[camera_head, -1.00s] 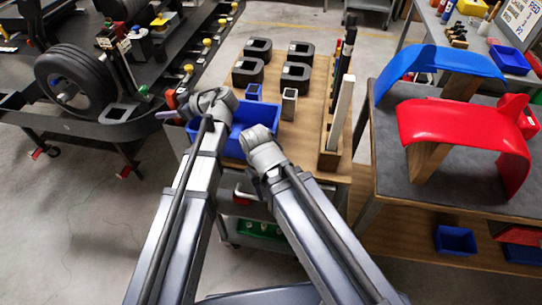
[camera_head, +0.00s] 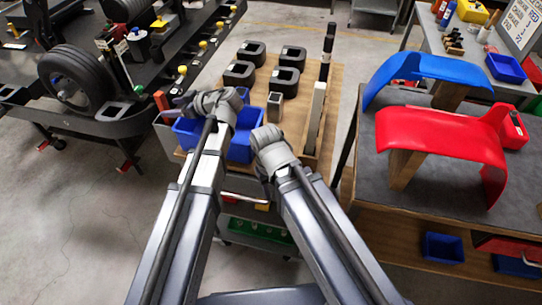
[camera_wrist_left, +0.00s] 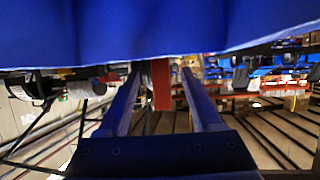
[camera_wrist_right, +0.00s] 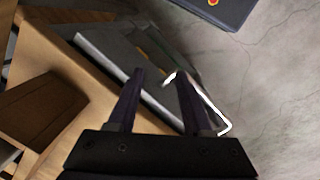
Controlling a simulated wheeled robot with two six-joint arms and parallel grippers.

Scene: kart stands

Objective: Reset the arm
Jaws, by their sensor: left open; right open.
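Both my arms reach forward from the bottom of the head view. My left gripper (camera_head: 170,112) points left beside the blue bin (camera_head: 240,148) on the wooden-topped cart. In the left wrist view its jaws (camera_wrist_left: 161,76) are apart with nothing gripped; a red upright piece (camera_wrist_left: 161,86) shows behind the gap, and a blue surface fills the top. My right wrist is over the cart's near edge, its fingers hidden in the head view. In the right wrist view the right jaws (camera_wrist_right: 160,75) are apart and empty, above a white bent handle (camera_wrist_right: 207,100).
The cart top (camera_head: 318,128) carries several black blocks (camera_head: 285,82). At right, a grey-topped bench (camera_head: 455,188) holds a blue fender (camera_head: 425,70) and a red fender (camera_head: 440,132). A wheel (camera_head: 78,78) stands on the black frame at left. Grey floor is open at lower left.

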